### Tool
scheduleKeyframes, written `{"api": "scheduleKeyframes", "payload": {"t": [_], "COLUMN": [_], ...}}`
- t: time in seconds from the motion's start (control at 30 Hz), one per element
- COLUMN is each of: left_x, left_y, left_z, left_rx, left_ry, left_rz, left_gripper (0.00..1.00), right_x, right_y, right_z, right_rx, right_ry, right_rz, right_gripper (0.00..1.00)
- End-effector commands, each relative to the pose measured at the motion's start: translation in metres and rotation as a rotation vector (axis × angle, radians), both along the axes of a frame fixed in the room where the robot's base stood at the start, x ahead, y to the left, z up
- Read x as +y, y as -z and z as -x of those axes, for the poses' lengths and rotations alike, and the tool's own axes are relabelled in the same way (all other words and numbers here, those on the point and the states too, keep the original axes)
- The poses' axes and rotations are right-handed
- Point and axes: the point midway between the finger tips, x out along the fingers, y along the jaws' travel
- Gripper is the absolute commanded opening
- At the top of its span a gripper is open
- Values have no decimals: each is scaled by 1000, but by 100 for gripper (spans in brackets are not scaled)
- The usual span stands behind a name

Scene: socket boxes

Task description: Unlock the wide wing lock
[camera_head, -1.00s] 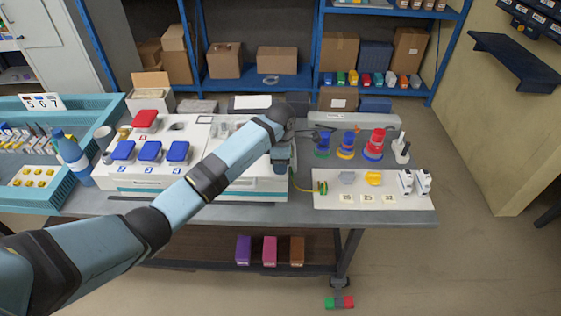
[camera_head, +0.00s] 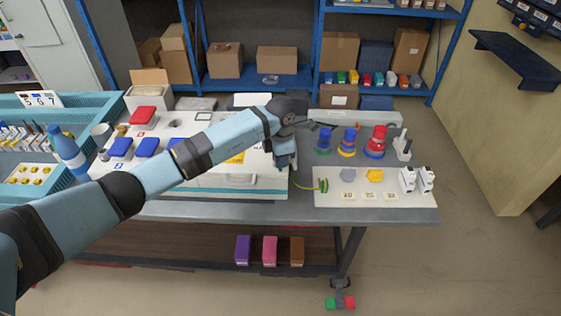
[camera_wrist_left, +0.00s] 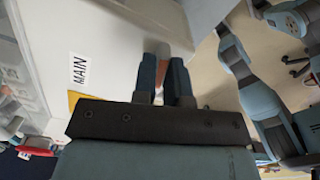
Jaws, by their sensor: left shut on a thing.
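My left gripper (camera_head: 287,165) is at the right end of the white socket box (camera_head: 215,190), by its front edge. In the left wrist view, its two dark blue fingers (camera_wrist_left: 165,80) are close together beside the box's pale face, near a MAIN label (camera_wrist_left: 79,70). They are shut on a small part, of which only a little orange-brown shows between them. It sits where the wing lock would be, but the fingers hide its shape and angle. My right gripper is in neither view.
A blue bottle (camera_head: 68,148) and a teal tray (camera_head: 30,158) stand at the left.

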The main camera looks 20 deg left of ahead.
Motion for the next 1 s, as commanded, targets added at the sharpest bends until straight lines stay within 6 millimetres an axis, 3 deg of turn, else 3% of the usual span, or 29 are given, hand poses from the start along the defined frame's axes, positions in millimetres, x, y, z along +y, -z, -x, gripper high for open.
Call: {"api": "scheduleKeyframes", "payload": {"t": [1.0], "left_x": [0], "left_y": [-1], "left_z": [-1], "left_rx": [-2], "left_ry": [-954], "left_rz": [0], "left_gripper": [0], "right_x": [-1], "right_y": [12], "right_z": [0], "right_rx": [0], "right_ry": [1], "right_rz": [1], "right_gripper": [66]}}
